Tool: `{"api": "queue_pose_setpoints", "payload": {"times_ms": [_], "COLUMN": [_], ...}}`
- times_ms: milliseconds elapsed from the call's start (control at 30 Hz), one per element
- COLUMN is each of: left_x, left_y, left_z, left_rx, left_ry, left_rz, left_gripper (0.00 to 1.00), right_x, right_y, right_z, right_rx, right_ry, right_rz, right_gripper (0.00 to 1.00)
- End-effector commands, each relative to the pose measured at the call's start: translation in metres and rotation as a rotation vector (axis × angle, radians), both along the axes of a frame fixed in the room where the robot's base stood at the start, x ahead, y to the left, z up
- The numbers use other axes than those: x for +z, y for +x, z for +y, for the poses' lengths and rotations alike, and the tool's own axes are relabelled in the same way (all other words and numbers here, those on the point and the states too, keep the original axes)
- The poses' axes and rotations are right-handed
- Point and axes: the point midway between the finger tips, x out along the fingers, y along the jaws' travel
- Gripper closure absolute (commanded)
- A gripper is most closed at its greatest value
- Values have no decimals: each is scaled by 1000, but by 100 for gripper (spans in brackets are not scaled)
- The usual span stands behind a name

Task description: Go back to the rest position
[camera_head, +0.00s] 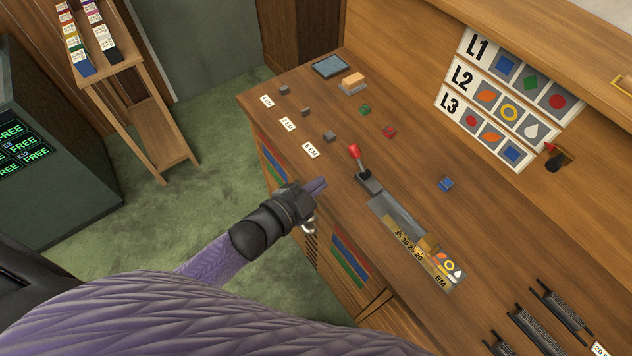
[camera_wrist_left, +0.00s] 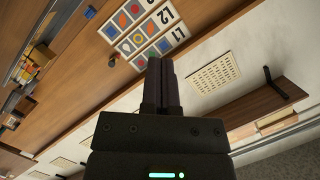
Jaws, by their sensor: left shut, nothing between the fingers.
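My left gripper (camera_head: 316,187) is shut and empty, at the near-left edge of the wooden desk in the head view. Its purple sleeve comes in from the lower left. In the left wrist view its fingers (camera_wrist_left: 161,85) are together and point toward the panel of symbols. The desk (camera_head: 330,200) lies just beyond and to the right of the gripper. I cannot tell if the gripper touches the desk edge. My right gripper is not in view.
A red-knobbed lever (camera_head: 355,151) and a metal channel (camera_head: 400,220) with symbol pieces stand close right of my left gripper. Small blocks and white labels (camera_head: 288,125) lie on the desk. A symbol panel (camera_head: 505,95) stands behind. Green floor (camera_head: 220,140) is free at the left.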

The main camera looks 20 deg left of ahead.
Motion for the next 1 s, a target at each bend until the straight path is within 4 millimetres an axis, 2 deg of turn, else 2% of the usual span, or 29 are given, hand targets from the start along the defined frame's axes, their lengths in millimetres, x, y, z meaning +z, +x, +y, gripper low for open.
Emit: {"api": "queue_pose_setpoints", "payload": {"times_ms": [233,267,333,367,400,467,500,567,600,667,700,800,833,900,1000], "left_x": [-3,-10,-46,-70,-108,-168,-207,-259,-291,-332,-354,-389,-396,-404,-406], "left_y": [0,-1,-9,-15,-27,-53,-75,-113,-141,-185,-215,-278,-293,-318,-333], "left_z": [0,2,10,15,24,38,46,56,62,68,70,72,71,70,70], "left_rx": [4,12,55,86,137,229,294,388,454,550,609,731,758,806,838], "left_ry": [-1,-2,-11,-17,-25,-43,-55,-71,-80,-90,-94,-100,-99,-99,-99], "left_rz": [7,22,104,161,255,415,526,687,794,947,1041,1229,1270,1342,1387], "left_gripper": [100,100,100,100,100,100,100,100,100,100,100,100,100,100,100], "right_x": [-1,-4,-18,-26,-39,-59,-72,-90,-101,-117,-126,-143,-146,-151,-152], "right_y": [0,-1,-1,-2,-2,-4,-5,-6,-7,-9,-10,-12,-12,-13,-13], "right_z": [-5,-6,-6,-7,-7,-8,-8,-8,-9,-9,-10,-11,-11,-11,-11], "right_rx": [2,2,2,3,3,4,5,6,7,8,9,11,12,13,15], "right_ry": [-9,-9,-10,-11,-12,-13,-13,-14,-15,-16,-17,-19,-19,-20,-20], "right_rz": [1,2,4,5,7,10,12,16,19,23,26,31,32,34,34], "right_gripper": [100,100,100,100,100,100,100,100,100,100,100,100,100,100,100]}}
